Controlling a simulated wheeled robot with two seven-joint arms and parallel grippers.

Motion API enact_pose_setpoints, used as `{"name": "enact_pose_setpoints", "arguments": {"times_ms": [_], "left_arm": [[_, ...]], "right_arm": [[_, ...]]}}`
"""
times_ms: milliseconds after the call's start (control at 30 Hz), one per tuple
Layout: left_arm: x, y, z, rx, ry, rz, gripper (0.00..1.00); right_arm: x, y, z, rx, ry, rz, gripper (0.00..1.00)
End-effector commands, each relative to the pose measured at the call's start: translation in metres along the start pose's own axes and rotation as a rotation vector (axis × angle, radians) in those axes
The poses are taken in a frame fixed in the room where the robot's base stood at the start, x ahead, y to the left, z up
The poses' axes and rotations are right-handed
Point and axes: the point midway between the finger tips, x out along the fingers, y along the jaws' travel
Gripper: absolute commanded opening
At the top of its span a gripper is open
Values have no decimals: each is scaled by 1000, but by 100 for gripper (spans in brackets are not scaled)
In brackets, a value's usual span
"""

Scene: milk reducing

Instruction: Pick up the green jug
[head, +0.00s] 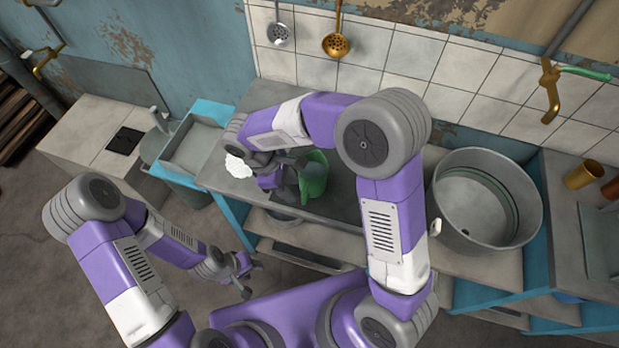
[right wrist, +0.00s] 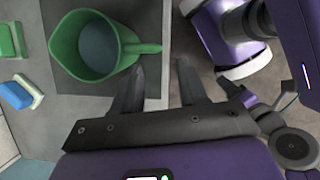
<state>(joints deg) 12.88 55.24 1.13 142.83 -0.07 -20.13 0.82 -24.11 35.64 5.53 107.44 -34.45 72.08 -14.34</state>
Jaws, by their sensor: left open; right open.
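The green jug (head: 316,172) stands upright on the grey counter, partly hidden by my right arm in the head view. In the right wrist view the jug (right wrist: 62,46) is seen from above, with a grey-blue surface inside and its handle (right wrist: 143,48) pointing right. My right gripper (head: 284,183) is open and empty beside the jug. In the right wrist view its fingertips (right wrist: 161,66) lie just short of the handle's end, which is in front of the gap; contact cannot be told. My left gripper (head: 246,271) is open and empty, low in front of the counter.
A dark mat lies under the jug on the counter (head: 215,178). A white object (head: 238,166) sits left of the jug. Green (right wrist: 10,40) and blue (right wrist: 15,95) blocks show in the right wrist view. A large metal pot (head: 487,200) stands right. Ladles hang on the tiled wall.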

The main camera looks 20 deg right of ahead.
Motion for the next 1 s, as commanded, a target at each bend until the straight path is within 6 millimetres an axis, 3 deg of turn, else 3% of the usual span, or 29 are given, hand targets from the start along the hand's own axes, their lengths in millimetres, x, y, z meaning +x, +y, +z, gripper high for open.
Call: {"name": "enact_pose_setpoints", "arguments": {"times_ms": [500,833,1000], "left_arm": [[20,-7,-2,0,2,0,43],[20,-8,-2,0,2,0,43],[20,-8,-2,0,2,0,43]], "right_arm": [[68,-1,2,4,-2,-4,42],[75,-1,2,3,0,-3,42],[75,-1,2,3,-1,-3,18]]}}
